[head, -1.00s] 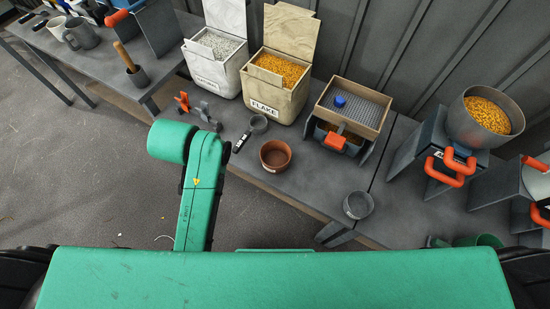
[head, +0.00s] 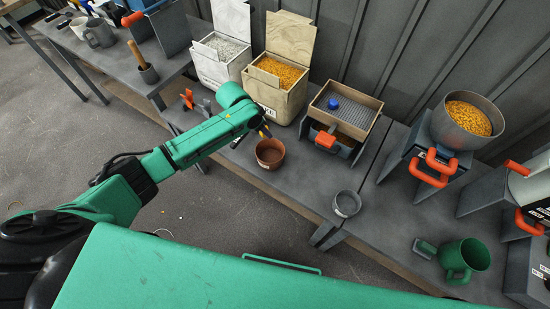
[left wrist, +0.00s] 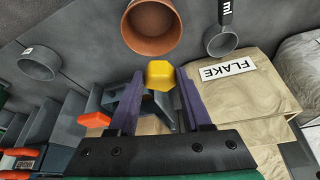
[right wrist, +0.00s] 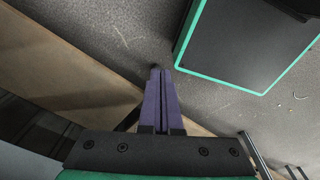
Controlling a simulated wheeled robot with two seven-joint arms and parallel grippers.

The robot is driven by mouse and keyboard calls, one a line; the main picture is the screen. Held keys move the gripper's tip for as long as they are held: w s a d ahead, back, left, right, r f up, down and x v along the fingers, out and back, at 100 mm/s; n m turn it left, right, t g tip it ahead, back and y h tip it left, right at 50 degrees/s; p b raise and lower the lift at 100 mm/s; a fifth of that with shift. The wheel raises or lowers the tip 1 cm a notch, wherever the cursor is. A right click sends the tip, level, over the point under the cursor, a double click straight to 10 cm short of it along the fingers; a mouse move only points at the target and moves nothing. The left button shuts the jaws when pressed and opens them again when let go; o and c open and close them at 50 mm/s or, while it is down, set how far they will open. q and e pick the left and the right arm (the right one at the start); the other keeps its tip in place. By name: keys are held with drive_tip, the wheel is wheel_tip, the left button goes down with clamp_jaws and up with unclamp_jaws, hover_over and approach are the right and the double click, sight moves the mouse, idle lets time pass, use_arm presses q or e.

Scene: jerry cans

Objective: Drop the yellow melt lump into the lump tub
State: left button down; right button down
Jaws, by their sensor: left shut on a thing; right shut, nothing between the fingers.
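The yellow melt lump (left wrist: 160,74) is held between the fingertips of my left gripper (left wrist: 158,82), which is shut on it. In the head view my left gripper (head: 264,131) hangs over the bench, just behind the brown round tub (head: 270,154). The brown tub also shows in the left wrist view (left wrist: 152,27), open and empty, just beyond the lump. A smaller grey cup (head: 346,204) stands to its right near the bench edge. I cannot read which one is labelled as the lump tub. My right gripper (right wrist: 158,75) is shut and empty, away from the bench objects.
The FLAKE bin (head: 284,70) and a pale-granule bin (head: 220,60) stand behind. A sieve box (head: 344,110) with an orange handle is to the right. A grey measuring scoop (left wrist: 221,40) lies near the tub. A yellow-filled hopper (head: 466,120) and green jug (head: 464,258) are farther right.

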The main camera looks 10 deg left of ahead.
use_arm(q)
wheel_tip(320, 180, down, 6)
drive_tip(key=b, duration=0.6)
drive_tip(key=shift+c, duration=1.3)
unclamp_jaws()
drive_tip(key=shift+r, duration=0.1)
drive_tip(key=v, duration=1.4)
drive_tip(key=shift+r, duration=0.3)
